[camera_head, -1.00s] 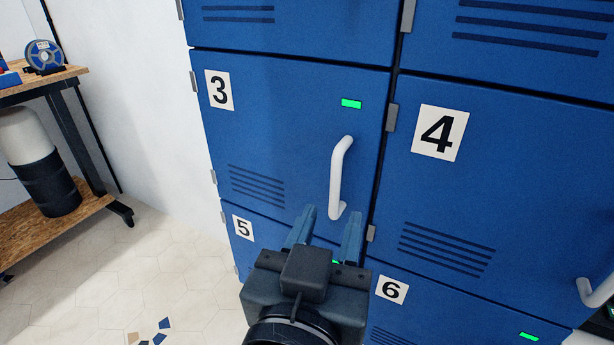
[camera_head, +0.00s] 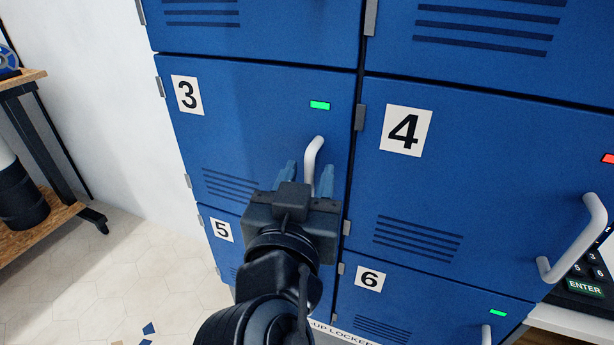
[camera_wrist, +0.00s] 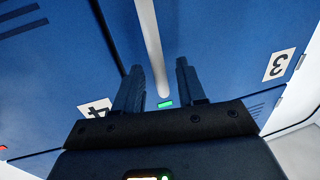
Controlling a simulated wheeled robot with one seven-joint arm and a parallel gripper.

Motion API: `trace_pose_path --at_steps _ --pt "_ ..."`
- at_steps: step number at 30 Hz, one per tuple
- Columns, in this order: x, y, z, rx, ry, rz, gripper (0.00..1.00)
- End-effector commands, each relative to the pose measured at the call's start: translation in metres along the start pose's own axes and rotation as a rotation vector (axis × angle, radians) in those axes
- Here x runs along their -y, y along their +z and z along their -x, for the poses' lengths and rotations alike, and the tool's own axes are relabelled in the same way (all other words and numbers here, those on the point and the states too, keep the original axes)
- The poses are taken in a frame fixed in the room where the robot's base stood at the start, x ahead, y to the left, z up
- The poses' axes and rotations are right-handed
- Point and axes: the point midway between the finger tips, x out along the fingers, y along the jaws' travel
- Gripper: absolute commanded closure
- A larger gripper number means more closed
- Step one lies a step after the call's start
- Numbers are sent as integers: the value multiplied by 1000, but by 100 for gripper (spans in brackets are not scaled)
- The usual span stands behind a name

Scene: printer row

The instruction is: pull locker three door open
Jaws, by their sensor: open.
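The locker three door (camera_head: 250,120) is blue and shut, with a "3" label and a lit green light (camera_head: 319,105). Its white vertical handle (camera_head: 313,155) is on the door's right side; my gripper hides its lower part in the head view. My gripper (camera_head: 306,178) is open in front of the handle, one finger to each side of it in the picture. In the wrist view the handle (camera_wrist: 150,45) runs down between the open fingers (camera_wrist: 158,85). I cannot tell whether the fingers touch it.
Locker four (camera_head: 440,180) adjoins on the right, with its own white handle (camera_head: 578,240) and a red light. Lockers five (camera_head: 222,230) and six (camera_head: 370,280) are below. A keypad (camera_head: 588,280) stands far right. A wooden workbench (camera_head: 40,230) stands left; the tiled floor between is open.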

Motion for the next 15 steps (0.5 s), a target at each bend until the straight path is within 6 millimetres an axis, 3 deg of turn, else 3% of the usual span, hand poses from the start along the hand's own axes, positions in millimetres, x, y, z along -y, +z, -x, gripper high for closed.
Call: trace_pose_path --at_steps 2,15 --pt "0 0 0 0 0 0 60" --pt "0 0 0 0 -1 0 100"
